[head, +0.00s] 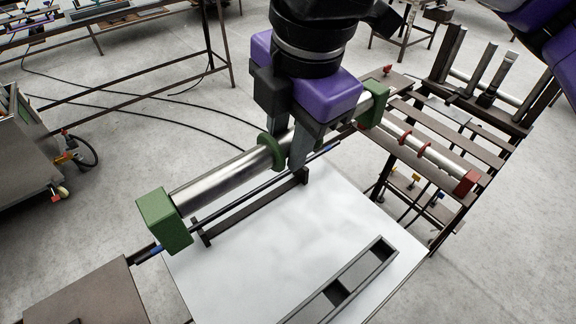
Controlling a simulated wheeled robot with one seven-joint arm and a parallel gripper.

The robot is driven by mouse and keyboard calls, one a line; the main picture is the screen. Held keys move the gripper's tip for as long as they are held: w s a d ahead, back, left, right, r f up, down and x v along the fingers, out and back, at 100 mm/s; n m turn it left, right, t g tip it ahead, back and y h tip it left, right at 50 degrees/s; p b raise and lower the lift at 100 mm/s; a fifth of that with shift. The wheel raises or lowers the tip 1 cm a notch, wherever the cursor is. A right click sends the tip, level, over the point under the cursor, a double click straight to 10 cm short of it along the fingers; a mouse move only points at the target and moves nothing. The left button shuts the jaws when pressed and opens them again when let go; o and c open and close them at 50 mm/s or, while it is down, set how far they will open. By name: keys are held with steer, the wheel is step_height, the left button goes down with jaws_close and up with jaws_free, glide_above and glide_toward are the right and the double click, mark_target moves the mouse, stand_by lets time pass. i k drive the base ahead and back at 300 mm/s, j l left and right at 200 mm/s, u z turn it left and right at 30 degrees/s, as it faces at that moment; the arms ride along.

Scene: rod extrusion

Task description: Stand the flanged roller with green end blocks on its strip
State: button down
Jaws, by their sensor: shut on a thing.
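The flanged roller (225,182) is a shiny metal cylinder with a green flange near its middle. Green end blocks sit at its near left end (165,220) and far right end (376,103). My gripper (287,150) points down and is shut on the roller next to that flange, hiding part of the cylinder. The roller lies level, slanting across the view, over the back left edge of the white table. A dark brown strip with upright ends (250,210) is just below and in front of it; I cannot tell whether they touch.
A thin black rod with blue parts (205,220) runs along the table's edge beneath the roller. A dark slotted frame (345,285) lies on the white table (280,255), whose middle is clear. A red-ended roller (440,167) lies on the brown rack at right.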

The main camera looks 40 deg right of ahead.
mark_target(442, 128)
steer(key=l+z, duration=0.25)
steer(key=l, duration=0.35)
steer(key=l+z, duration=0.25)
steer(key=l, duration=0.35)
steer(key=i+l+z, duration=0.25)
steer(key=l, duration=0.3)
steer(key=k, duration=0.05)
